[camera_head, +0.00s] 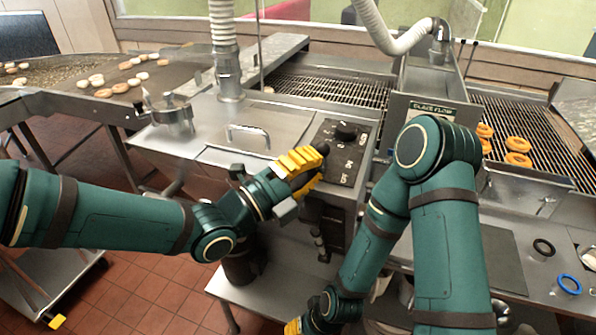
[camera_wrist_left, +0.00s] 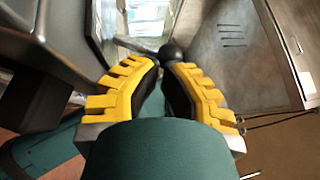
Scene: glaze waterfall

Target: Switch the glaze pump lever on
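The lever shows as a black ball end (camera_head: 322,148) at the left edge of the dark control panel (camera_head: 343,172); its shaft is hidden. My left gripper (camera_head: 312,168), with yellow fingers, is at the panel's left side, right by the ball. In the left wrist view the ball (camera_wrist_left: 171,53) is just past the fingertips, in line with the narrow gap between the partly open fingers (camera_wrist_left: 168,72). I cannot tell if they touch it. My right gripper (camera_head: 293,327) is low at the bottom edge, mostly cut off.
A black knob (camera_head: 345,132) sits on the panel top. A steel cover with a handle (camera_head: 248,136) lies to the left. A glaze flow sign (camera_head: 433,110) stands behind my right arm. Doughnuts (camera_head: 517,159) lie on the right-hand grate. Blue (camera_head: 569,284) and black (camera_head: 543,247) rings lie at right.

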